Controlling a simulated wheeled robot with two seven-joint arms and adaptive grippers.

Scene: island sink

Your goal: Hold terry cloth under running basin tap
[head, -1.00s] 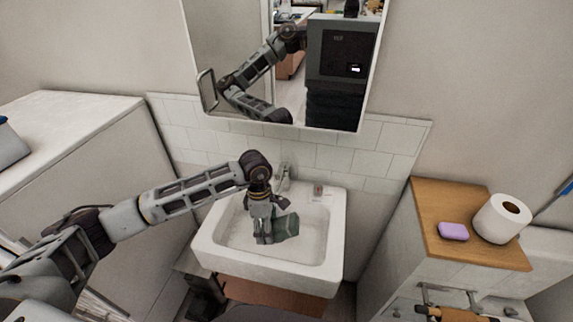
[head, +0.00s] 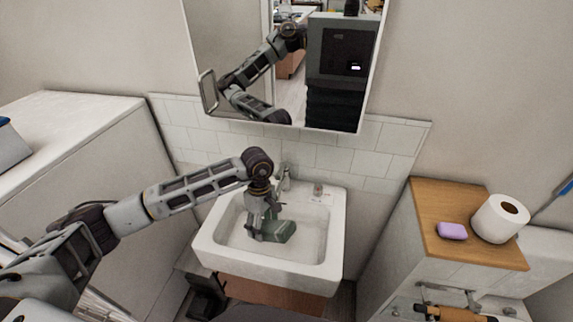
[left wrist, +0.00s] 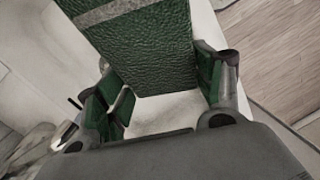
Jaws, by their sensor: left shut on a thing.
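The green terry cloth (head: 281,230) is in the white basin (head: 322,268), over its middle. My left gripper (head: 262,234) is shut on the cloth and points down into the basin. In the left wrist view the cloth (left wrist: 150,45) shows a rough green surface with a paler band, between the fingers of the gripper (left wrist: 165,100). The basin tap (head: 284,178) stands at the back rim, just behind my gripper and partly hidden by my arm. I cannot tell whether water runs or whether the cloth is wet. My right gripper is not in view.
A mirror (head: 225,60) hangs above the basin. A wooden-topped cabinet (head: 428,205) stands to the right with purple soap (head: 452,231) and a toilet roll (head: 500,218). A white counter (head: 70,125) is at the left. A small item with red (head: 318,189) is on the basin's back rim.

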